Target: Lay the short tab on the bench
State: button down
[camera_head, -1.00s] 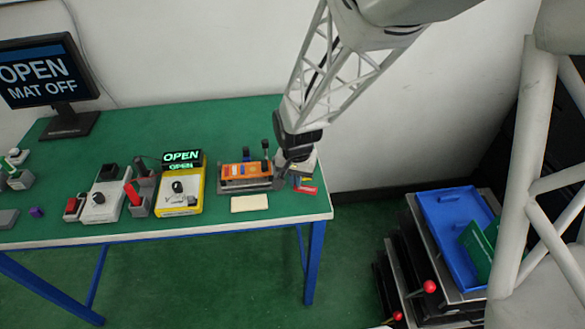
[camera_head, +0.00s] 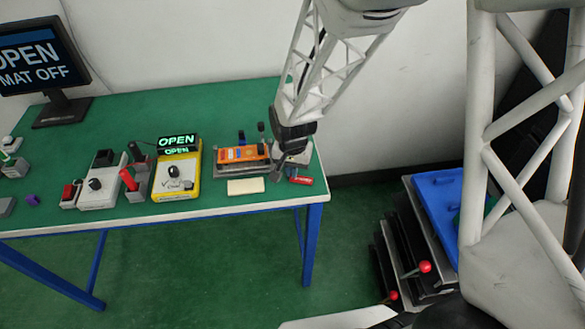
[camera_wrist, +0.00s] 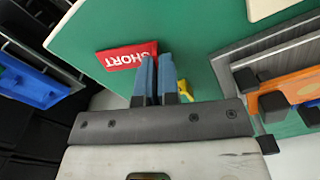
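In the head view the tab (camera_head: 303,181) is at the bench's right end, just below my gripper (camera_head: 289,172). In the wrist view the blue fingers of my gripper (camera_wrist: 157,66) are close together with a narrow gap, the left one overlapping the tab's right end. Whether they grip it is unclear. A yellow piece (camera_wrist: 184,88) shows beside the right finger; its link to the tab is unclear. The green bench (camera_wrist: 212,30) is under them.
An orange unit on a grey fixture (camera_head: 243,154) stands just left of my gripper, with a cream block (camera_head: 245,186) before it. A yellow box (camera_head: 175,178) with a lit OPEN sign is further left. The bench's right edge is close to the tab. Blue trays stand off to the right.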

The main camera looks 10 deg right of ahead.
jog(key=shift+f, duration=0.1)
jog(key=c, duration=1.8)
grip_release()
jog(key=shift+f, duration=0.1)
jog(key=o, duration=0.4)
jog(key=shift+o, duration=0.2)
notch_tip(320, 180, up, 12)
jog(key=shift+r, duration=0.2)
